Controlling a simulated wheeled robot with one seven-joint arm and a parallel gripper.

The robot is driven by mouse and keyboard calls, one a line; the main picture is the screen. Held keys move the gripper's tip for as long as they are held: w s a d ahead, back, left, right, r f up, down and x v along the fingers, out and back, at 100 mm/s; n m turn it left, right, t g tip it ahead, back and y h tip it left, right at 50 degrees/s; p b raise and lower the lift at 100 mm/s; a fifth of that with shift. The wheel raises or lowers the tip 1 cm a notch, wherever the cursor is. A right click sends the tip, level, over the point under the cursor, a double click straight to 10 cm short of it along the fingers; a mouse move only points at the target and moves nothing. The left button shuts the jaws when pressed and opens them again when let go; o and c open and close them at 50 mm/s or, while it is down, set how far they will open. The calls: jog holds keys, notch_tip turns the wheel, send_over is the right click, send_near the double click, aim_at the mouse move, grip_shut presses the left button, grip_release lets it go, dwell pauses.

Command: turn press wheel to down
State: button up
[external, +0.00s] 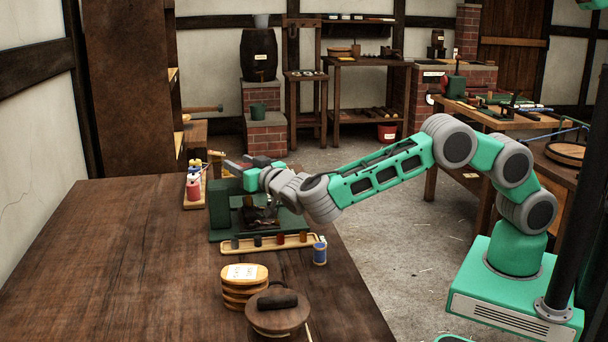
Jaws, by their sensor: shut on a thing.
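A dark green press (219,204) stands on the long brown table, with a green base and a dark, worn-looking part at its middle. My gripper (243,167) reaches in from the right, at the top of the press. It is shut on the press wheel, which is mostly hidden behind my gripper and wrist. I cannot tell how far the wheel is turned.
A wooden tray (268,247) with several small dark and orange pieces lies in front of the press, and a blue spool (320,252) stands at its right end. Stacked wooden discs (245,273) and a round lidded thing (277,317) stand nearer. The table's left side (110,260) is clear.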

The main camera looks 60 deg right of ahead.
jog(key=shift+f+m+g+h+b, duration=0.35)
jog(key=shift+m+h+b, duration=0.25)
jog(key=shift+h, duration=0.1)
jog(key=h, duration=0.1)
jog(key=m+g+h+p, duration=0.1)
jog(key=r+m+h, duration=0.1)
jog(key=shift+s+d+g+p, duration=0.15)
jog(key=shift+d+g+p, duration=0.2)
jog(key=shift+p, duration=0.05)
dwell(0.4)
jog(key=o, duration=1)
jog(key=shift+o, duration=0.5)
jog(key=shift+s+a, duration=0.1)
jog(key=shift+a, duration=0.1)
jog(key=shift+o, duration=1.4)
jog(key=shift+d+f, duration=0.1)
jog(key=shift+d, duration=0.1)
